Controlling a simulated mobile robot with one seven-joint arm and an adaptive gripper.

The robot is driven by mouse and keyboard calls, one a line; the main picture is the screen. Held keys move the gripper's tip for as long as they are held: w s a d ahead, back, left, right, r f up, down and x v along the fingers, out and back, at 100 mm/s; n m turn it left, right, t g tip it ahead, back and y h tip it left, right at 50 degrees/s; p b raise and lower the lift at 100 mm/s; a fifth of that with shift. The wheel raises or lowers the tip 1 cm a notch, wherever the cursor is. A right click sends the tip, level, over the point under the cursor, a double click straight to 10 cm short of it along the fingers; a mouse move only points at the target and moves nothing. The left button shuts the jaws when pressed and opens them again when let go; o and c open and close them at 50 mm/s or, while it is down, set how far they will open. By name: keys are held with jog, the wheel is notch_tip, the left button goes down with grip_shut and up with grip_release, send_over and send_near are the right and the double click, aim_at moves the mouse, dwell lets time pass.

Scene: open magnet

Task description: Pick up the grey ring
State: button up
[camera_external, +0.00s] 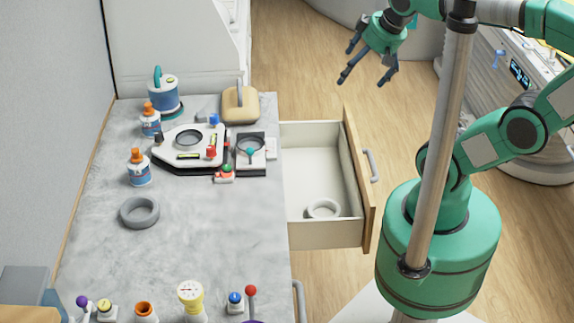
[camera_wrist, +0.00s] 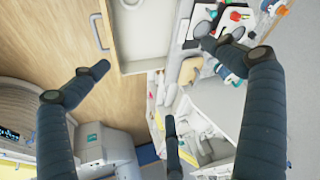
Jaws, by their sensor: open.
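A grey ring (camera_external: 140,224) lies flat on the left part of the marbled countertop (camera_external: 200,255) in the external view. A second, paler ring (camera_external: 311,209) lies inside the open drawer (camera_external: 300,165), near its front corner. My gripper (camera_external: 364,70) is open and empty, high up beyond the drawer and well apart from both rings. Its dark fingers (camera_wrist: 150,65) are spread wide in the wrist view.
Blue-and-white bottles (camera_external: 139,170), a white device (camera_external: 185,155) and a small dark-framed unit (camera_external: 250,153) stand on the counter. The drawer juts out to the right. A grey pole (camera_external: 446,150) stands before my arm.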

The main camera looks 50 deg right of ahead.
jog(key=shift+w+r, duration=0.1)
dwell(0.5)
jog(key=w+a+r+g+p, duration=0.1)
jog(key=w+a+r+p, duration=0.25)
jog(key=w, duration=0.35)
jog(key=w+a+r+p, duration=0.2)
jog(key=w+a+r, duration=0.1)
jog(key=w+a, duration=0.3)
jog(key=w+a+f+m+g+y+p, duration=0.15)
jog(key=w+a+p, duration=0.35)
jog(key=w+a, duration=0.8)
jog(key=w+a+f+m+g+p, duration=0.1)
jog(key=w+a+f+p, duration=0.3)
jog(key=a, duration=0.4)
jog(key=w+a+f+g+p, duration=0.1)
jog(key=w+a+f, duration=0.3)
jog(key=a, duration=0.5)
jog(key=s+a+f+m+g+h+p, duration=0.1)
jog(key=a+f+p, duration=0.3)
jog(key=a+f, duration=1)
jog(key=shift+s+a+f, duration=0.25)
jog(key=shift+s+f, duration=0.1)
jog(key=shift+s, duration=0.1)
jog(key=shift+h, duration=0.25)
jog(key=shift+f+p, duration=0.4)
jog(key=shift+f, duration=3.9)
